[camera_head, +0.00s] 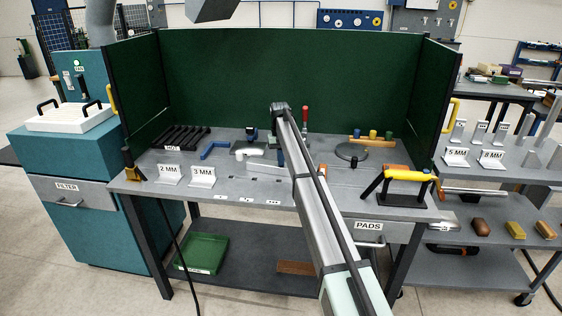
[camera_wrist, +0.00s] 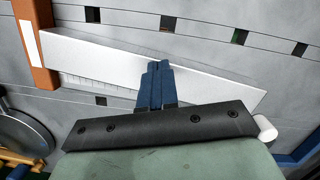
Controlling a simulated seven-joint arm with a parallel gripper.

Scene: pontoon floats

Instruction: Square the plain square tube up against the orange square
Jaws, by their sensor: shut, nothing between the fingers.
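The plain square tube (camera_wrist: 100,55) is a pale grey-white bar lying slantwise across the bench in the wrist view. Its left end is at the orange square (camera_wrist: 38,62), a brown-orange bar with a white strip; I cannot tell whether they touch. Marked lines run along the tube's lower side. My gripper (camera_wrist: 157,72) has blue fingers shut together, with nothing between them. They appear over the middle of the tube; contact is unclear. In the head view the tube (camera_head: 262,165) shows left of my arm, which hides the fingertips.
Dark slots cross the bench. A round plate (camera_head: 352,152) stands to the right, a blue angle (camera_head: 215,149) to the left. 2 MM (camera_head: 169,173) and 3 MM (camera_head: 202,175) brackets stand at the front left. Green screens close the back.

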